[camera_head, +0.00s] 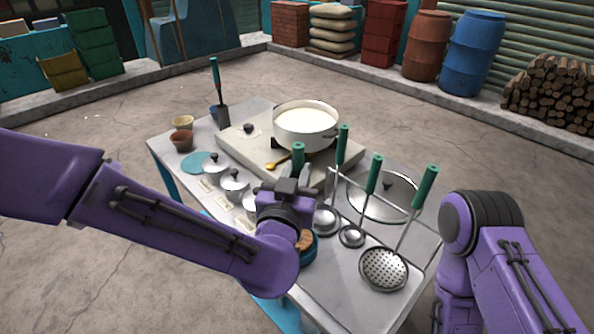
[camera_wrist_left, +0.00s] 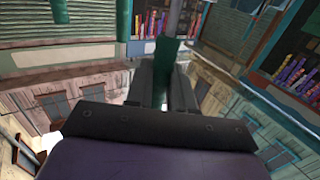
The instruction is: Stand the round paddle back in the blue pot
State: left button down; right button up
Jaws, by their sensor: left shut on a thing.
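My left gripper (camera_head: 300,173) is shut on the green handle of a tool (camera_head: 298,151). In the left wrist view the handle (camera_wrist_left: 164,58) stands between the two fingers (camera_wrist_left: 165,85), with a grey metal shaft beyond it. The tool's head is hidden behind my wrist, so I cannot tell from it that this is the round paddle. A small dark-blue pot (camera_head: 213,111) stands at the table's back left corner. A flat, dark-bladed tool with a green handle (camera_head: 215,70) is upright at it. My right gripper is out of view; only my right arm shows.
A pot of milk (camera_head: 305,128) stands on the stove block behind my gripper. A ladle (camera_head: 352,236) and a skimmer (camera_head: 384,270) with green handles are to the right, near a round lid (camera_head: 400,205). Small brown cups (camera_head: 181,141) and lidded containers (camera_head: 234,180) stand left.

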pick_arm(q)
jog(key=shift+f+b, duration=0.4)
jog(key=shift+f, duration=0.45)
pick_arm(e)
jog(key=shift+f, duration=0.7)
pick_arm(q)
jog(key=c, duration=0.9)
grip_release()
jog(key=shift+s, duration=0.1)
